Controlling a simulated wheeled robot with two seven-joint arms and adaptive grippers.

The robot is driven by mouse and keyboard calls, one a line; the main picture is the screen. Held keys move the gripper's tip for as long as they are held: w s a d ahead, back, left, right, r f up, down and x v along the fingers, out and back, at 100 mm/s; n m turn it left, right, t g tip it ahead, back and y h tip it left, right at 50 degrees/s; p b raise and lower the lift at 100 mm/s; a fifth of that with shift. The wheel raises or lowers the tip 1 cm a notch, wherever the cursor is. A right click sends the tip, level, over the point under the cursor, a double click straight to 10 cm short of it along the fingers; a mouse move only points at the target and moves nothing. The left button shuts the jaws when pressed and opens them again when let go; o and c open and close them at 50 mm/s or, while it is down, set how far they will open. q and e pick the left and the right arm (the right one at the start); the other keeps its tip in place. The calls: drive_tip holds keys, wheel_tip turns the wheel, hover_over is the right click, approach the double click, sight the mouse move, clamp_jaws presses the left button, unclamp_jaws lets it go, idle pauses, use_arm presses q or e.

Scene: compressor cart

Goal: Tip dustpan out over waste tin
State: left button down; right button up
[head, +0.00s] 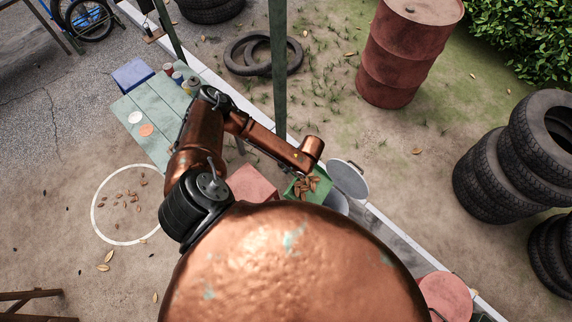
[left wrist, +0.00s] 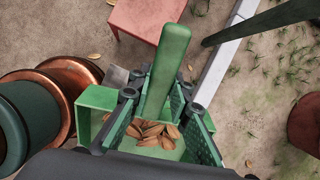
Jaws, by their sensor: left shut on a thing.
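The green dustpan (head: 322,186) holds several brown leaves (head: 305,187) and is held out at the end of my left arm in the head view. In the left wrist view its thick green handle (left wrist: 170,52) stands between the fingers of my left gripper (left wrist: 167,88), which is shut on it. The leaves (left wrist: 157,134) lie in the pan below. A grey metal tin (head: 336,203), apparently the waste tin, is partly hidden beside and below the dustpan. A round grey lid or disc (head: 348,178) shows just right of the pan. My right gripper is out of view.
A reddish table or stool (head: 253,184) stands left of the dustpan. A green bench (head: 150,122) holds cans. A green post (head: 279,70) rises behind my arm. A white circle (head: 97,222) surrounds scattered leaves. A red drum (head: 400,55) and tyres (head: 490,175) stand right.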

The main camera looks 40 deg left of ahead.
use_arm(q)
drive_tip(key=shift+w+d+r+y+p, duration=0.15)
drive_tip(key=shift+d+r+y+p, duration=0.35)
drive_tip(key=shift+d+r+p, duration=0.25)
drive_tip(key=shift+w+d+r+y+p, duration=0.1)
drive_tip(key=shift+d+r+y+p, duration=0.4)
drive_tip(key=shift+d+r+p, duration=0.25)
drive_tip(key=shift+w+d+r+g+y+p, duration=0.15)
drive_tip(key=shift+d+r+g+y+p, duration=0.15)
drive_tip(key=shift+d+r+y+p, duration=0.6)
drive_tip(key=shift+v, duration=0.9)
drive_tip(key=shift+d+f, duration=0.1)
drive_tip(key=shift+d, duration=0.05)
